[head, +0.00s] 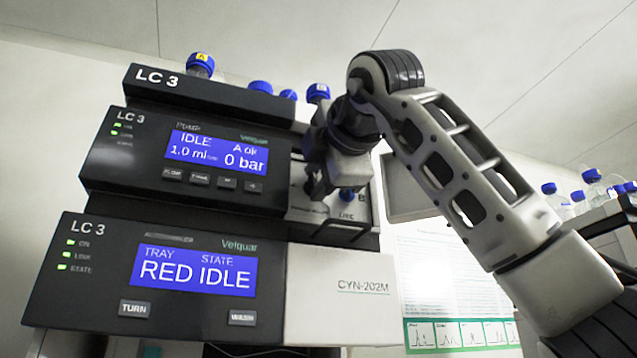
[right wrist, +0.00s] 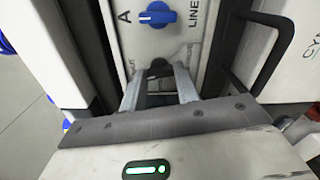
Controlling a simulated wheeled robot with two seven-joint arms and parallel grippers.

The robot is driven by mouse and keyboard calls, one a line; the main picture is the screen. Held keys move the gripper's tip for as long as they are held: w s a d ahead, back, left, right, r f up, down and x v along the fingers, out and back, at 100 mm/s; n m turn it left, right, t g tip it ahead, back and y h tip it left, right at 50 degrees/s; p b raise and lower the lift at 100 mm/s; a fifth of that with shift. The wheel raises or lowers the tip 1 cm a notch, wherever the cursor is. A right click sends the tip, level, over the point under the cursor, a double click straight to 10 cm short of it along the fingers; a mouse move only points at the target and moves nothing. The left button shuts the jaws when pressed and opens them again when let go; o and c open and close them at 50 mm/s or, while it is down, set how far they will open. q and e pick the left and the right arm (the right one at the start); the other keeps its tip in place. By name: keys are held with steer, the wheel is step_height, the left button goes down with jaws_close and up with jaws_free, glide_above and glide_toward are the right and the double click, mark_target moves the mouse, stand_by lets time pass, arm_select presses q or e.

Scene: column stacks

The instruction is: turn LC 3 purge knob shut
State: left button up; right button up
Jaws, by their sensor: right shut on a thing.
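The LC 3 stack fills the left of the head view, with its pump module (head: 185,160) above its tray module (head: 160,285). The pump screen reads IDLE and 0 bar. My right gripper (head: 318,188) is at the narrow pale panel right of the pump screen. In the right wrist view its two fingers (right wrist: 158,78) are shut on a small dark knob (right wrist: 158,67) on that panel, mostly hidden between them. The knob's angle and label cannot be read.
A dark handle (right wrist: 272,50) stands out right of the fingers in the wrist view. Blue-capped bottles (head: 201,64) stand on top of the stack. More bottles (head: 555,198) stand on a rack at far right. A poster (head: 450,285) hangs on the wall behind.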

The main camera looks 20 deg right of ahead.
arm_select(q)
steer(key=shift+f+b, duration=0.1)
steer(key=shift+b, duration=0.2)
arm_select(e)
steer(key=shift+m, duration=1.1)
arm_select(q)
steer(key=shift+w, duration=0.1)
arm_select(e)
steer(key=o, duration=0.7)
steer(key=shift+s, duration=0.15)
steer(key=shift+s, duration=0.3)
arm_select(q)
steer(key=f+b, duration=0.1)
steer(key=b, duration=0.2)
steer(key=shift+d+f+t+b, duration=0.1)
steer(key=shift+f+t+b, duration=0.05)
steer(key=shift+t+b, duration=0.15)
arm_select(e)
steer(key=s, duration=1.5)
steer(key=shift+d, duration=0.3)
steer(key=shift+s, duration=0.1)
